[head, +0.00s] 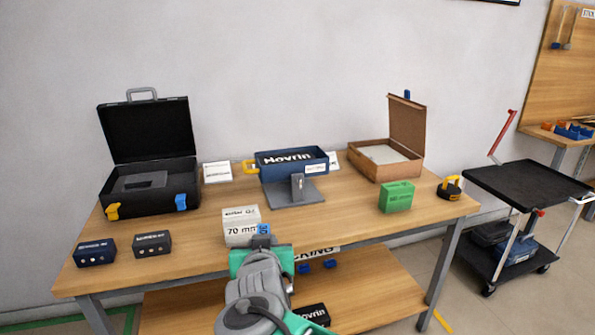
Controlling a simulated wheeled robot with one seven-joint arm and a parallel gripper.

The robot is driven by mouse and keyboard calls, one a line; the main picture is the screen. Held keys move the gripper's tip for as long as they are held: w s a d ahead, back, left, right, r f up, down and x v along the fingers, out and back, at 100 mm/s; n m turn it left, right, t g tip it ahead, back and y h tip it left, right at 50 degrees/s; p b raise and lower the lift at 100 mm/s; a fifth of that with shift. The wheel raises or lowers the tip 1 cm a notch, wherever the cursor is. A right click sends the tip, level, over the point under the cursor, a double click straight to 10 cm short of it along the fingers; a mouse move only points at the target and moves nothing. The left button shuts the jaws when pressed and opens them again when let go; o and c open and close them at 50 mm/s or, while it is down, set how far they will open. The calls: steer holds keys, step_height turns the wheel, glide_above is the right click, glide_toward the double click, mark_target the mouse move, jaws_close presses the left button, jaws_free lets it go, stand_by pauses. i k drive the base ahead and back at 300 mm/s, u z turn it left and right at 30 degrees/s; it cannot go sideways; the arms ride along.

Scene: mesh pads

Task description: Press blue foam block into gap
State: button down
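A dark blue block (95,252) with a white label and light dots lies at the front left of the table. The open black case (152,201) stands behind it. A grey insert with a darker recess (140,182) shows inside; its depth is unclear. My gripper (262,236) is at the table's front edge, close in front of the pale "70 mm" block (241,222). A small bright blue piece shows at its tip; I cannot tell if it is held or part of the gripper. My arm hides the fingers' opening.
A dark grey block (152,245) lies right of the blue one. A blue bin (291,163) on a grey stand, an open brown box (385,158), a green block (396,196) and a yellow-black item (450,187) stand farther right. A black cart (525,184) is beside the table.

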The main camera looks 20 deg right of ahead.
mark_target(321, 154)
steer(key=u, duration=3.65)
steer(key=k, duration=2)
steer(key=z, duration=1.25)
steer(key=i, duration=1)
